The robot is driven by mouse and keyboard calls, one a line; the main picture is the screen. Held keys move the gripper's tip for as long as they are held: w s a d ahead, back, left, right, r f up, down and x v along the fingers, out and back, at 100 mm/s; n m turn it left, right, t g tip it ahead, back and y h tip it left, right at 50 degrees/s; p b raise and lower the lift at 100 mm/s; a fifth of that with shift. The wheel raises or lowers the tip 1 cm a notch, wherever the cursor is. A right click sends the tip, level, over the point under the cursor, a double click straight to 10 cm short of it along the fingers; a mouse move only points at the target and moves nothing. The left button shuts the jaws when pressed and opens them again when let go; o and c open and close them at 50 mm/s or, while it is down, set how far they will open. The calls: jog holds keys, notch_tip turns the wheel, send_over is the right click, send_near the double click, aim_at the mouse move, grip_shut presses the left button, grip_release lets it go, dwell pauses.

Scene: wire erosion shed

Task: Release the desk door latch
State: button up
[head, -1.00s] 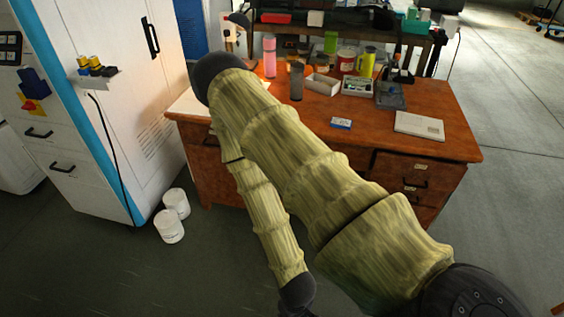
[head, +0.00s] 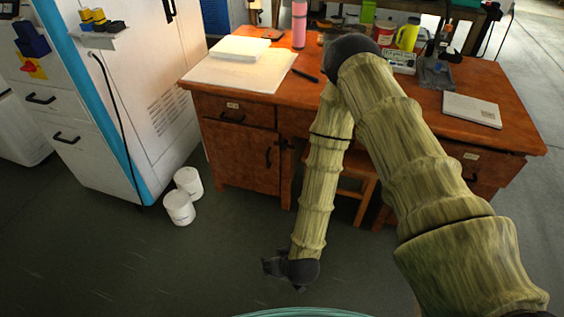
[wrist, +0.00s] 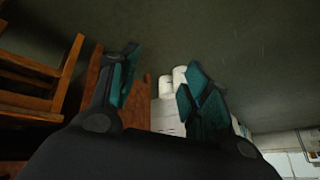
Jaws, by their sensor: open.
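The wooden desk (head: 215,140) stands ahead, with a drawer above a cupboard door (head: 235,158) in its left pedestal. A dark upright handle (head: 268,157) is on the door's right part. A small dark fitting (head: 283,145) at the door's right edge looks like the latch; its exact state is too small to tell. My gripper (head: 268,266) hangs low in front of the desk, apart from the door, and is only partly seen there. In the wrist view my gripper (wrist: 160,72) has its two teal-padded fingers spread, with nothing held between them.
A wooden stool or chair (head: 355,182) stands in the desk's knee space; slats show in the wrist view (wrist: 35,70). Two white tubs (head: 180,207) stand on the floor beside the white cabinet (head: 130,90) at left. Floor before the door is clear.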

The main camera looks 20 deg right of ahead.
jog(key=w+a+f+t+b, duration=0.3)
jog(key=w+b, duration=0.3)
jog(key=w, duration=0.4)
jog(key=m+t+h+b, duration=0.6)
jog(key=m+h+b, duration=0.45)
jog(key=b, duration=1.15)
send_near(283, 149)
jog(key=shift+n+h, duration=0.75)
jog(key=shift+n, duration=0.2)
jog(key=b+x, duration=0.1)
jog(key=x, duration=0.2)
jog(key=b+x, duration=0.1)
jog(key=x, duration=0.1)
jog(key=f+b+x, duration=0.1)
jog(key=b+x, duration=0.1)
jog(key=x, duration=0.1)
jog(key=shift+w+a, duration=0.25)
jog(key=shift+w, duration=0.25)
jog(key=shift+r, duration=0.1)
jog(key=shift+c, duration=0.5)
jog(key=c, duration=1)
